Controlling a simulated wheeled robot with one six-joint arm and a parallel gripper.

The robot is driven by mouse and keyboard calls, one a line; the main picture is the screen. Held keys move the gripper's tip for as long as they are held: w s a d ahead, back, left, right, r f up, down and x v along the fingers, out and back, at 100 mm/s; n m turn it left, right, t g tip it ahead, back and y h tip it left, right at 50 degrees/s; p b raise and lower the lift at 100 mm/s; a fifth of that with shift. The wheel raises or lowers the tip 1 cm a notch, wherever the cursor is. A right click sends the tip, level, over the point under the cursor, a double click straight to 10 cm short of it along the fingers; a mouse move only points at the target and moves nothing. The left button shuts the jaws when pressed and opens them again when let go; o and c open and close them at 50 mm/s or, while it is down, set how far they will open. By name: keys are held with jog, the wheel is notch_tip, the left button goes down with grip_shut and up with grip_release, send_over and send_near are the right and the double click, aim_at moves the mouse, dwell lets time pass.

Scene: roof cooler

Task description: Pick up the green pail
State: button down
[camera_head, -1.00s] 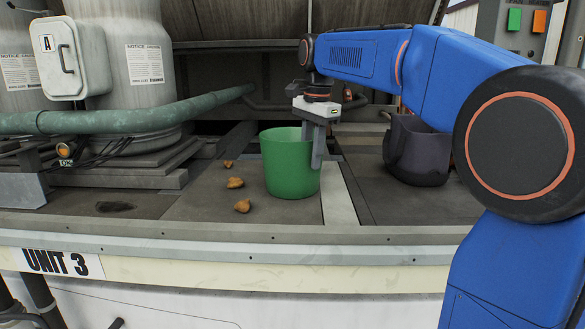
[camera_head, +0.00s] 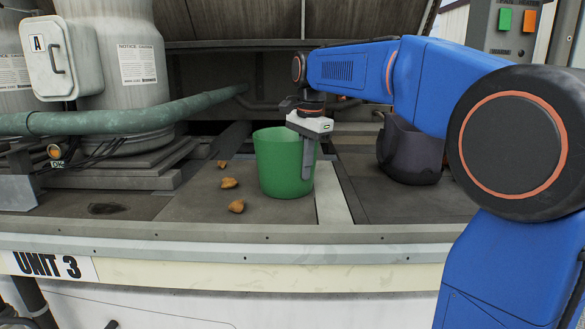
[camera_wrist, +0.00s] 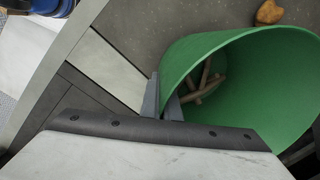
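The green pail (camera_head: 280,165) stands upright on the grey deck, open at the top. My gripper (camera_head: 308,172) is at its right side, pointing down, with one finger outside along the wall. In the wrist view, the fingers (camera_wrist: 163,110) straddle the near wall of the pail (camera_wrist: 225,75), one outside and one inside the rim. The gap between them is narrow. I cannot tell whether they press on the wall. Some brown stick-like pieces (camera_wrist: 204,84) show inside the pail.
Several brown lumps (camera_head: 229,183) lie left of the pail. A dark grey bag-like container (camera_head: 410,152) stands to the right. A green pipe (camera_head: 120,119) and grey tanks (camera_head: 115,45) are at the left. The deck's front edge (camera_head: 300,235) is close.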

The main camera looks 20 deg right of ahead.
aim_at(286, 162)
notch_tip(286, 162, up, 10)
jog(key=shift+r, duration=0.1)
dwell(0.4)
jog(key=shift+a, duration=0.1)
jog(key=shift+w+a+f, duration=0.15)
jog(key=shift+a+f, duration=0.3)
jog(key=shift+f, duration=1.2)
jog(key=shift+w+a+f, duration=0.15)
jog(key=shift+a+f, duration=0.25)
jog(key=shift+f, duration=1.25)
jog(key=shift+w+a+f, duration=0.15)
jog(key=shift+a+f, duration=0.3)
jog(key=shift+f, duration=1.2)
jog(key=c, duration=2)
grip_release()
jog(key=shift+f, duration=0.15)
